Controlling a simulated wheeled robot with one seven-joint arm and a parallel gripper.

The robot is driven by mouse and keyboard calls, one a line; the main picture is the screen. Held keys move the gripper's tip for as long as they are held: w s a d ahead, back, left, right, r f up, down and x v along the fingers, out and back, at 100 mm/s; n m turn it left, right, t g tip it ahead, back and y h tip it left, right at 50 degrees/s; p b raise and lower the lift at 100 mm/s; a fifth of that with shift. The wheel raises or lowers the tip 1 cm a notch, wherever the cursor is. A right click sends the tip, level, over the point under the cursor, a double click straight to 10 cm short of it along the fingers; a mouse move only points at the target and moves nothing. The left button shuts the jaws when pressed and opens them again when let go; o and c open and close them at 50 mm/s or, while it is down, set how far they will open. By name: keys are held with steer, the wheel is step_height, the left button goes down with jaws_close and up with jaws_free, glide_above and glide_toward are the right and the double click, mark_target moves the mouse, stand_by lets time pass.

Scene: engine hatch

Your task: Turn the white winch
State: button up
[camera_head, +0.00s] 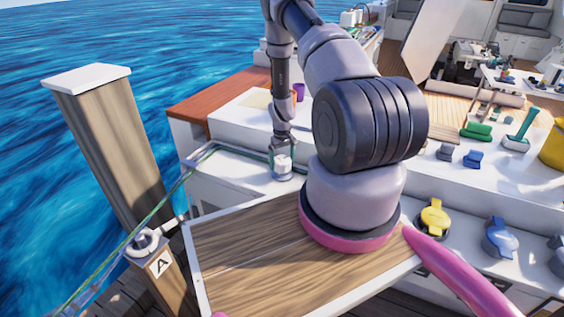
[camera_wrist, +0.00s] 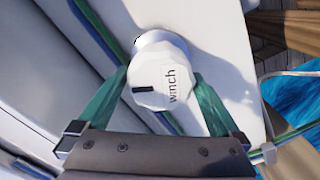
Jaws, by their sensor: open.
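The white winch (camera_wrist: 160,85) is a faceted knob with a dark slot mark and the word "winch" on its top. It stands on a white ledge near the hull edge, and it shows small in the head view (camera_head: 282,164). My gripper (camera_wrist: 160,73) is open, with one green finger on each side of the winch. The head view shows my gripper (camera_head: 282,152) pointing down at the winch. I cannot tell whether the fingers touch it.
A green rope (camera_head: 162,203) runs past the winch to a cleat (camera_head: 146,242) by a tall wooden post (camera_head: 105,150). A yellow knob (camera_head: 434,219) and a blue knob (camera_head: 499,240) are at the right. Open water lies beyond the boat's left edge.

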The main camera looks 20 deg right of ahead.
steer(key=c, duration=1.1)
steer(key=shift+m, duration=0.3)
steer(key=m, duration=0.3)
steer(key=shift+m, duration=0.3)
steer(key=shift+d+m, duration=0.15)
steer(key=shift+m, duration=1.75)
